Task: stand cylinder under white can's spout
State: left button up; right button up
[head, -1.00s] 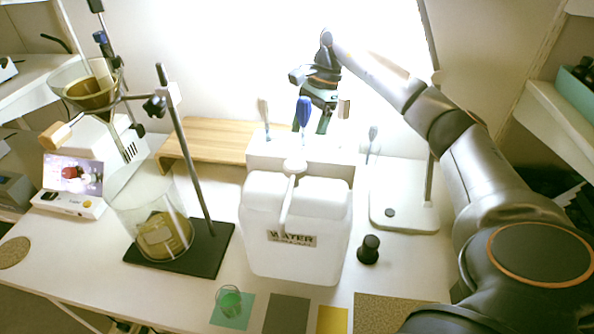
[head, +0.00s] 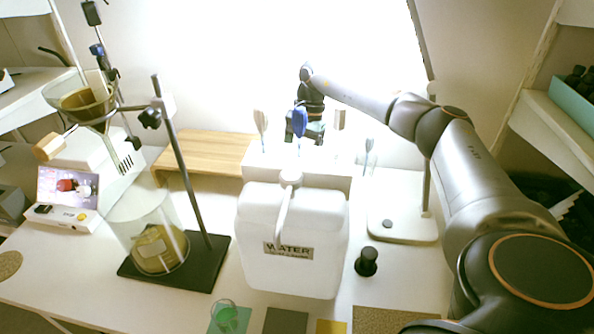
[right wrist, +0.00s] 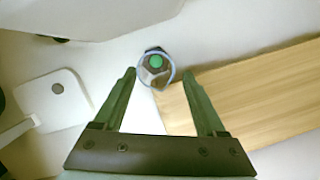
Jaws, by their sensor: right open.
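The white can (head: 292,240), labelled WATER, stands on the table in the middle of the head view. Its pale spout (head: 283,213) runs down the front from the cap. In the right wrist view, what looks like the cylinder (right wrist: 155,66) is seen from above, with a clear bluish rim, a green spot inside and a dark base. In the head view I cannot make it out behind the can. My right gripper (right wrist: 160,80) is open and empty, its fingers pointing towards the cylinder, which shows just beyond and between the tips. My left gripper is not in view.
A wooden board (head: 205,152) lies behind and left of the can. A stand on a black base (head: 205,270) holds a funnel over a large glass vessel (head: 130,215). Right of the can are a black knob-like object (head: 367,262) and a white stand base (head: 405,226). Coloured mats line the front.

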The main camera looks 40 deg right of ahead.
jog(key=x, duration=0.5)
jog(key=shift+s+f, duration=0.1)
jog(key=shift+s, duration=0.25)
grip_shut()
dwell(0.6)
